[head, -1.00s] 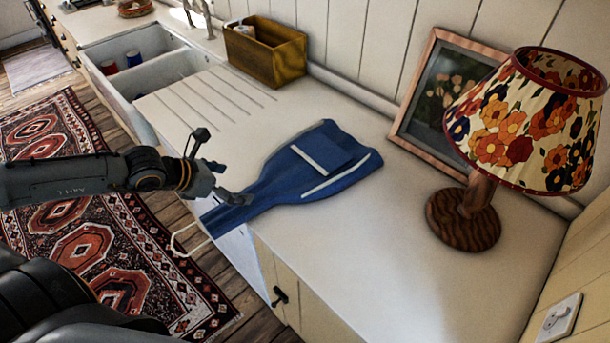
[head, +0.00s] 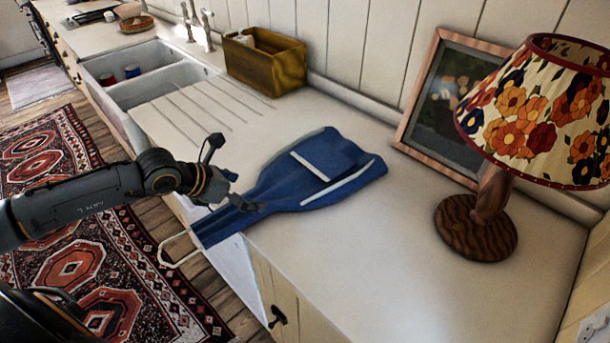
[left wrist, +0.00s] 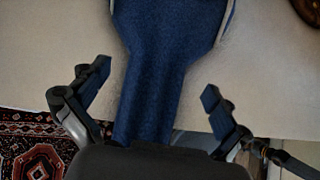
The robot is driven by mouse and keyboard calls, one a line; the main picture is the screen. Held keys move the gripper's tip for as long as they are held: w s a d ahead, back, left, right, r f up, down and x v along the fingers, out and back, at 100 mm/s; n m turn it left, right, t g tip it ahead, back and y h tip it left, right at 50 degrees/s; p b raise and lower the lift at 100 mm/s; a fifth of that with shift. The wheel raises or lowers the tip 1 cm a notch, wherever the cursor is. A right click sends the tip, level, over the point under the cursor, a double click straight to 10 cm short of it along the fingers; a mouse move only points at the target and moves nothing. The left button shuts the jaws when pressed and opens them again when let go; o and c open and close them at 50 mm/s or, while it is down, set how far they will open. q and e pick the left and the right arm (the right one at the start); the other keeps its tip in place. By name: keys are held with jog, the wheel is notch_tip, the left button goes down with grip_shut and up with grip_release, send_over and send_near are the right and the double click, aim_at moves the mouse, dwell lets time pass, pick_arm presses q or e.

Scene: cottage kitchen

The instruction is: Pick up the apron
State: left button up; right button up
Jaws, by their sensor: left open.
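The blue apron (head: 305,175) lies flat on the white countertop, with white trim and a pocket on its wide part. Its narrow end hangs past the counter's front edge, with a white loop (head: 177,250) below. My left gripper (head: 243,190) is at the narrow part of the apron, near the counter edge. In the left wrist view the apron (left wrist: 160,60) runs between the two fingers of my left gripper (left wrist: 155,90), which are apart on either side of the cloth and not closed on it. My right gripper is not in view.
A lamp with a floral shade (head: 540,110) and a framed picture (head: 440,105) stand right of the apron. A wooden box (head: 265,62) stands at the back, left of which is a sink (head: 150,85). The counter front right of the apron is clear.

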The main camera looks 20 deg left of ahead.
aim_at(259, 196)
pick_arm(q)
jog(key=p+x, duration=0.1)
jog(key=x, duration=0.2)
jog(key=shift+w+f+p, duration=0.2)
jog(key=shift+f+p, duration=0.1)
jog(key=shift+f, duration=0.1)
jog(key=shift+w+d+f, duration=0.2)
jog(key=shift+w+f, duration=0.1)
jog(key=shift+f, duration=0.2)
jog(key=c, duration=1.5)
